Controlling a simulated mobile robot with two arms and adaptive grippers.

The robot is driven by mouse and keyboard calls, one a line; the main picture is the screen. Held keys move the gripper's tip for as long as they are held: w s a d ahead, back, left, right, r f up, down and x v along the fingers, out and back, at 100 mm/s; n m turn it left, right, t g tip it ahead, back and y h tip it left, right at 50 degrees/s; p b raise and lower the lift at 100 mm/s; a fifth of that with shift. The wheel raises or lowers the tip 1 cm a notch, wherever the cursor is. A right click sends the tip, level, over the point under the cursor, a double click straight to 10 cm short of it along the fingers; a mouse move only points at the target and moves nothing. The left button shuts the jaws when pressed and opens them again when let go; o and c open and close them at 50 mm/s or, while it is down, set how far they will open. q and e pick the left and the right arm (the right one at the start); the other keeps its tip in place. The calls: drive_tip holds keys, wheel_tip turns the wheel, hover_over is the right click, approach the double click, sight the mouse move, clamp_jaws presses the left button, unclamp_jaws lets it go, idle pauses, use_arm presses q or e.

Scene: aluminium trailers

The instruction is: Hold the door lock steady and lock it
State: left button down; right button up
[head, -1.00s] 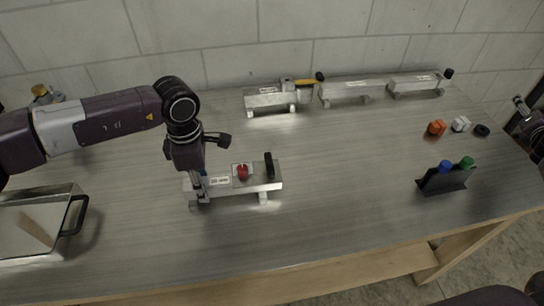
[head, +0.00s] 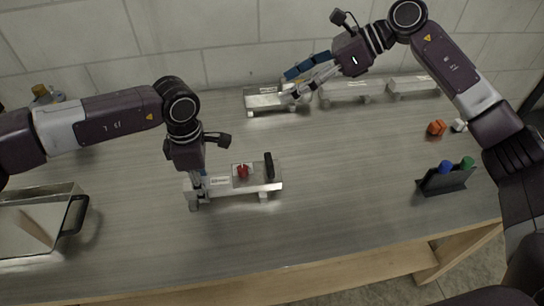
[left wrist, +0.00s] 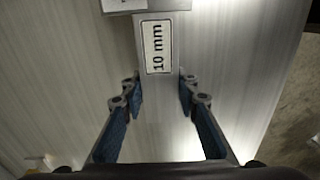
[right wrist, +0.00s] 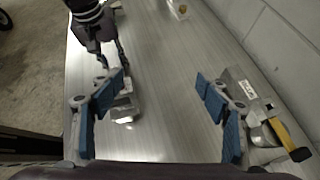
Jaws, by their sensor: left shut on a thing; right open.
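The lock fixture is an aluminium trailer (head: 240,190) near the table's front, with a red knob (head: 242,171) and an upright black handle (head: 269,165) on top. My left gripper (head: 198,194) is shut on its left end. In the left wrist view, the fingers (left wrist: 158,84) straddle the narrow metal bar, just below a "10 mm" label (left wrist: 157,46). My right gripper (head: 298,84) is open and empty, above the back of the table, apart from the lock fixture.
A back trailer (head: 268,98) with a yellow-and-black handle (right wrist: 283,137) is close to my right gripper. More trailers (head: 345,92) line the wall. A metal box (head: 30,215) is front left.

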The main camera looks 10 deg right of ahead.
sight(270, 162)
drive_tip(key=s+a+f+n+g+h, duration=0.2)
drive_tip(key=s+n+g+h, duration=0.15)
drive_tip(key=s+h, duration=0.45)
drive_tip(key=a+f, duration=0.1)
drive_tip(key=f, duration=0.2)
drive_tip(key=s+a+f+y, duration=0.1)
drive_tip(key=a+f, duration=0.1)
drive_tip(key=f, duration=0.2)
drive_tip(key=a+f+t+y, duration=0.1)
drive_tip(key=f, duration=0.3)
drive_tip(key=shift+s+a+f+n, duration=0.15)
drive_tip(key=shift+s+n, duration=0.1)
drive_tip(key=shift+s, duration=0.05)
drive_tip(key=shift+c, duration=0.6)
drive_tip(key=c, duration=1)
drive_tip(key=shift+c, duration=0.2)
